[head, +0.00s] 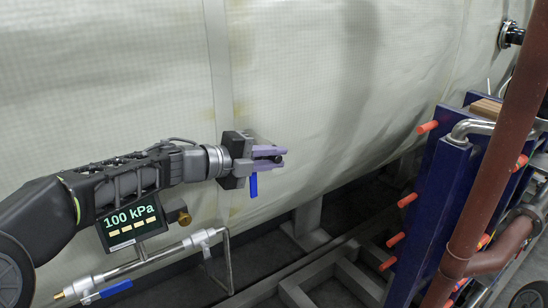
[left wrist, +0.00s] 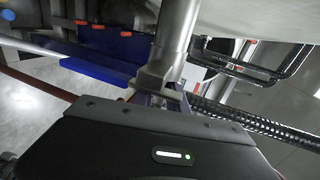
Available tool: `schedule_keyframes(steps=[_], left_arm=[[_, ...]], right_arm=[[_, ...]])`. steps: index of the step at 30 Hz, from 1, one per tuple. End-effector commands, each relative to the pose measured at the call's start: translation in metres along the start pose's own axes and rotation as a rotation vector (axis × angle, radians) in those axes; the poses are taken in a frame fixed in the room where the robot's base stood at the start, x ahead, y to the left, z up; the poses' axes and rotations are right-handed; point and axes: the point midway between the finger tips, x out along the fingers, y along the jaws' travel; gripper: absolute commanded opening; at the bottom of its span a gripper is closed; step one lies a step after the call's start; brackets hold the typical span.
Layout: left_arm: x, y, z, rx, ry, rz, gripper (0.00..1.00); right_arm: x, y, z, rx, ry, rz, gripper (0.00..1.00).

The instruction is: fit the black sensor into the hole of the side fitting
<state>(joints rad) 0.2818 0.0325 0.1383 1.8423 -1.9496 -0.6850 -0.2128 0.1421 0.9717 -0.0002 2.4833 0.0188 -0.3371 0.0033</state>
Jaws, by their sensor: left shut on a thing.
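My left gripper (head: 279,155) is in front of the pale chamber wall in the head view, its lilac fingers pointing right. It is shut on a small dark piece, the black sensor (head: 278,159), mostly hidden between the fingertips. A blue lever (head: 253,185) shows just under the fingers. In the left wrist view a grey metal tube (left wrist: 174,45) stands close beyond the gripper's black housing, which hides most of the fingers. I cannot make out the side fitting's hole in either view. My right gripper is not in view.
A pressure display (head: 130,220) reading 100 kPa and a steel pipe (head: 150,262) are below my left arm. At the right are a blue plate frame (head: 425,215) with orange-capped rods, a brown pipe (head: 497,150) and a black chamber fitting (head: 512,34). Grey beams run below the chamber.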

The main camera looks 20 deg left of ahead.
Motion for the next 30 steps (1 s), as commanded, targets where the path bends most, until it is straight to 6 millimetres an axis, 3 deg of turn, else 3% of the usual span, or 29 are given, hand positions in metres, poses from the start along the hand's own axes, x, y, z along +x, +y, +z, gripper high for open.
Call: schedule_keyframes(steps=[13, 14, 21, 23, 30], left_arm=[[-0.0001, -0.0001, 0.0000, 0.000, 0.000, 0.000, 0.00], [0.0000, -0.0001, 0.0000, 0.000, 0.000, 0.000, 0.19], [0.0000, 0.0002, -0.0001, 0.000, 0.000, 0.000, 0.39], [0.0001, 0.0006, -0.0002, 0.000, 0.000, 0.001, 0.44], [0.0007, 0.0026, -0.0006, -0.002, 0.002, 0.004, 0.44]], right_arm=[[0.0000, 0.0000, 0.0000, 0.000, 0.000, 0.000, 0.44], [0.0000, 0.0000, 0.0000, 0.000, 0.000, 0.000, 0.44], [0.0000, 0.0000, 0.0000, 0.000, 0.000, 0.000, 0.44], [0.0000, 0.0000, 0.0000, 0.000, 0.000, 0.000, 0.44], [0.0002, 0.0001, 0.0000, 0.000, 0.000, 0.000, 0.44]])
